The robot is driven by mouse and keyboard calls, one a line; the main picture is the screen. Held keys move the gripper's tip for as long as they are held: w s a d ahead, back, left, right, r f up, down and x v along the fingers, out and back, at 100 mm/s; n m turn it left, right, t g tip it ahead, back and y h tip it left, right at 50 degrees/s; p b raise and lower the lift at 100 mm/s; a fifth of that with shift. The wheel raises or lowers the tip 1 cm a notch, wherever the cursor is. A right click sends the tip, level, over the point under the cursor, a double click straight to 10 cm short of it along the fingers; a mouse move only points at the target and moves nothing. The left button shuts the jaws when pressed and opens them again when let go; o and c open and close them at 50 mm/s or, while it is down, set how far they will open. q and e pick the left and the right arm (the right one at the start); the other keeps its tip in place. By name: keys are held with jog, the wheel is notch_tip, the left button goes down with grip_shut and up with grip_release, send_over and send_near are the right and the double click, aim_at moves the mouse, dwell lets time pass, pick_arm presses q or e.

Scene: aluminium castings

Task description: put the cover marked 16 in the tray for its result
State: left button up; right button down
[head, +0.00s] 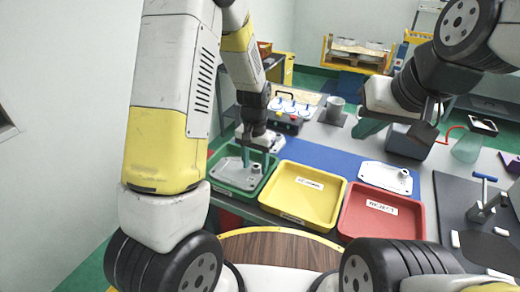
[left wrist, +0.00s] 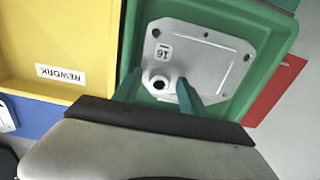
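The cover marked 16 (left wrist: 208,58) is a grey plate with corner holes and a round hollow boss. It lies in the green tray (left wrist: 262,22), and its label reads upside down in the left wrist view. In the head view the cover (head: 230,172) shows in the green tray (head: 217,186), partly behind my left gripper (head: 257,160). My left gripper (left wrist: 160,86) points down with its fingers apart, one on each side of the boss; I cannot tell if they touch it. My right gripper (head: 418,140) hangs empty at the right with its fingers apart.
The yellow rework tray (head: 302,192) and red reject tray (head: 381,214) stand beside the green one. Another cover (head: 386,178) lies on the blue mat (head: 325,157) behind the red tray; a pale plate (head: 274,141) lies behind my left gripper. A blue-handled tool (head: 482,205) stands at right.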

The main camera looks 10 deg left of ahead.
pick_arm(q)
notch_tip(320, 180, up, 12)
jog(key=s+a+r+n+t+h, duration=0.1)
jog(key=s+a+r+t, duration=0.1)
jog(key=s+r, duration=0.5)
jog(key=s+a+r+n+t+h, duration=0.1)
jog(key=s+a+r+n+t, duration=0.1)
jog(key=s+r, duration=0.5)
jog(key=shift+s+a+r+t, duration=0.55)
jog(key=shift+s+t, duration=0.55)
jog(key=shift+s, duration=0.85)
jog(key=shift+a+f, duration=0.1)
jog(key=shift+f, duration=0.05)
